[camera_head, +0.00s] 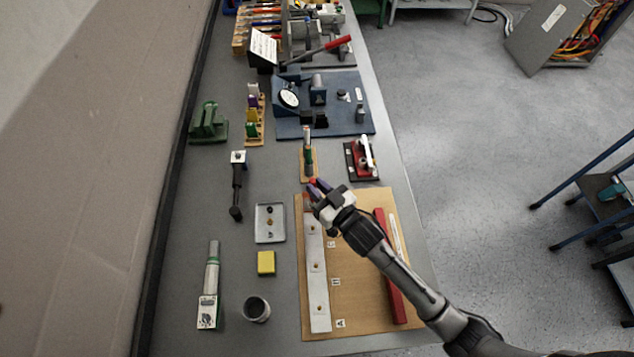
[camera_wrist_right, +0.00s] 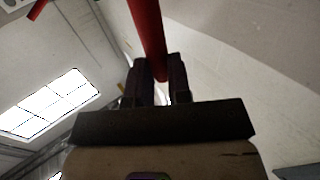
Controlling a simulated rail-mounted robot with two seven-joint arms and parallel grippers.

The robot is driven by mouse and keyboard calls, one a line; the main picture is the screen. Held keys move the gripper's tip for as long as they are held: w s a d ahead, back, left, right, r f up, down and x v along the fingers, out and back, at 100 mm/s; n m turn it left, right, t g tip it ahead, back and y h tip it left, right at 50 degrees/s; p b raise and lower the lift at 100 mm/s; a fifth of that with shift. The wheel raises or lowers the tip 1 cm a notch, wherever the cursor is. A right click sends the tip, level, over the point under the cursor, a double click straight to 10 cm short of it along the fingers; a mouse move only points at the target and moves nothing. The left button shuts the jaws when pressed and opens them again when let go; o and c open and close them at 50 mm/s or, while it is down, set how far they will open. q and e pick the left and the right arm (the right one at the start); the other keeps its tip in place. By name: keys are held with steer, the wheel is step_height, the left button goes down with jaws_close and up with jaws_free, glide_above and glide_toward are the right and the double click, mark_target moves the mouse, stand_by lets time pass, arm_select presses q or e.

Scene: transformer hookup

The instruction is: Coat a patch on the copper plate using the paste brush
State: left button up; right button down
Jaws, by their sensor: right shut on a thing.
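My right gripper (camera_head: 318,187) is over the top end of the brown board (camera_head: 355,270), shut on a red-handled tool, taken to be the paste brush. Its red handle (camera_wrist_right: 147,35) stands between the fingers in the wrist view; the brush's tip is not clear in either view. A long pale metal bar (camera_head: 317,275) with several small copper-coloured studs lies along the board's left side. A small reddish-brown patch shows at its top end, beside the gripper, partly hidden; I cannot tell if this is the copper plate. My left gripper is not in view.
Left of the board are a metal tray (camera_head: 270,237) with small parts, a yellow block (camera_head: 266,263) and a dark round cup (camera_head: 257,309). A red bar (camera_head: 390,275) lies on the board's right. A green-and-tan stand (camera_head: 308,162) is just above the gripper.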

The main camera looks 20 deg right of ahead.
steer(key=shift+s, duration=0.1)
steer(key=shift+w+d, duration=0.25)
steer(key=shift+w, duration=0.55)
steer(key=shift+s+a+p, duration=0.3)
steer(key=shift+s+p, duration=0.05)
steer(key=shift+s, duration=0.4)
